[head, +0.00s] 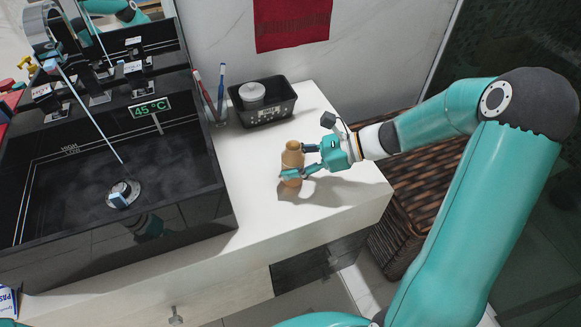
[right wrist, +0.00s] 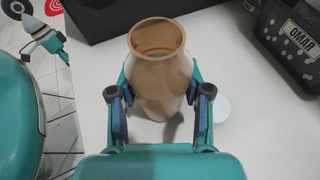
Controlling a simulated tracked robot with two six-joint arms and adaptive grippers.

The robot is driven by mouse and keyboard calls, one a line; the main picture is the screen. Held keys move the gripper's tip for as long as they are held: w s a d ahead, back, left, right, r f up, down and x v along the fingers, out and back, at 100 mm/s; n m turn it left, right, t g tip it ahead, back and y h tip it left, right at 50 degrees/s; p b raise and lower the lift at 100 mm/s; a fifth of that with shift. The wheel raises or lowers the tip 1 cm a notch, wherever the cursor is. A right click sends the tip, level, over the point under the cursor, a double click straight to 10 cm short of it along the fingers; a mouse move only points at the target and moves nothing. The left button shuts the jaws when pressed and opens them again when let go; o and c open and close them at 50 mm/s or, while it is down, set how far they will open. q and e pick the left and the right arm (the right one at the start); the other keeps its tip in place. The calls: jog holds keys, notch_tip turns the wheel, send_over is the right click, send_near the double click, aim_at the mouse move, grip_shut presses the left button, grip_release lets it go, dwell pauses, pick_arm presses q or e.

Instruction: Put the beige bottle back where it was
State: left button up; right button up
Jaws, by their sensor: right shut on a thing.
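The beige bottle (head: 292,158) is over the white counter (head: 335,205), right of the black sink, and looks upright. My right gripper (head: 302,160) is shut on its sides, coming from the right. The right wrist view shows the bottle (right wrist: 158,60) between both fingers, with its round open mouth facing up. I cannot tell whether its base touches the counter. A teal and white gripper, apparently my left one (right wrist: 62,52), shows small at the upper left of that view; its jaw opening is unclear.
A black basket (head: 262,103) holding a white round container stands behind the bottle. A cup with toothbrushes (head: 215,105) stands beside the sink (head: 75,190). A white round piece (right wrist: 223,109) lies right of the bottle. The counter's front right is bare. A wicker basket (head: 420,180) stands beyond its right edge.

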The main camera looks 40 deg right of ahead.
jog(key=shift+f, duration=0.5)
jog(key=shift+f, duration=0.2)
jog(key=o, duration=1.1)
jog(key=shift+r, duration=0.15)
jog(key=shift+r, duration=0.15)
jog(key=p+v, duration=0.1)
jog(key=v, duration=1.1)
jog(key=shift+s, duration=0.1)
jog(key=shift+s, duration=0.1)
